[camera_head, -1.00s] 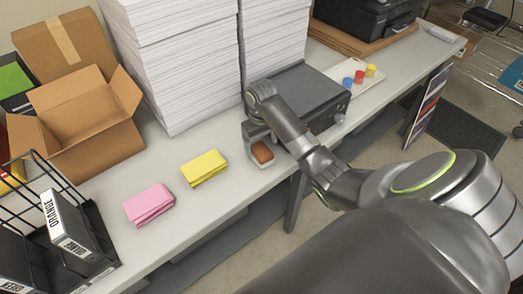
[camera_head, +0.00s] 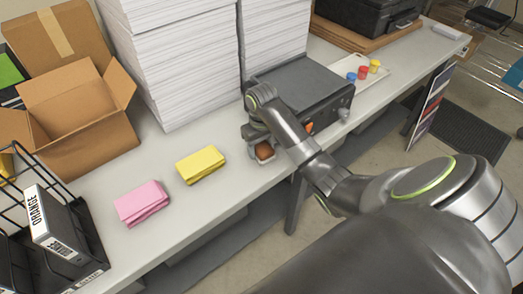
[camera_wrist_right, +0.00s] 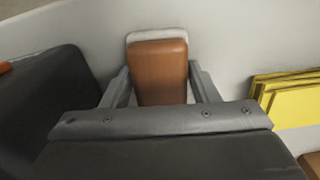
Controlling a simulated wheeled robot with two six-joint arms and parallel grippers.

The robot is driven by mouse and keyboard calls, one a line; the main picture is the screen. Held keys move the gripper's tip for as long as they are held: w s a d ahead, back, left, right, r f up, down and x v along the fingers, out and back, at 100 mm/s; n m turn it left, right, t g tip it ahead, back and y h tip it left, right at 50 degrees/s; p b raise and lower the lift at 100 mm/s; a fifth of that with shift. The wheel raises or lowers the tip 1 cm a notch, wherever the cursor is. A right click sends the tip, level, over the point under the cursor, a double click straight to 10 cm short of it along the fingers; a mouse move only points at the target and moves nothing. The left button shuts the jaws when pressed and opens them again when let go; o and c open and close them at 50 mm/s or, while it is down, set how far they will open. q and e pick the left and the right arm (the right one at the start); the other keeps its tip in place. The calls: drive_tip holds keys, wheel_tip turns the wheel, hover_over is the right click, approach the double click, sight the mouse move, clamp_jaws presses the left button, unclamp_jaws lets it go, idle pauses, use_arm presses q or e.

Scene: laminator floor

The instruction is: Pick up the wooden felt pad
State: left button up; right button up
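The wooden felt pad (camera_wrist_right: 158,72) is a brown block with a white felt edge at its far end, in the middle of the right wrist view. It also shows partly in the head view (camera_head: 264,151), on the table's front part beside the laminator. My right gripper (camera_wrist_right: 161,88) is over it, with one finger on each side. The fingers look spread, with narrow gaps between them and the block. In the head view my right gripper (camera_head: 257,141) hides part of the pad. My left gripper is not in view.
The dark laminator (camera_head: 305,90) stands directly beside the pad. A yellow cloth stack (camera_head: 201,164) and a pink one (camera_head: 141,203) lie to the left. Tall paper stacks (camera_head: 175,60) stand behind. The table's front edge is close to the pad.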

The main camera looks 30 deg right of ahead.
sight(261, 146)
drive_tip(key=c, duration=0.3)
drive_tip(key=shift+c, duration=0.2)
drive_tip(key=shift+r, duration=0.35)
wheel_tip(261, 146, up, 2)
drive_tip(key=shift+w+r, duration=0.1)
wheel_tip(261, 146, up, 7)
drive_tip(key=p, duration=0.6)
drive_tip(key=shift+p, duration=0.3)
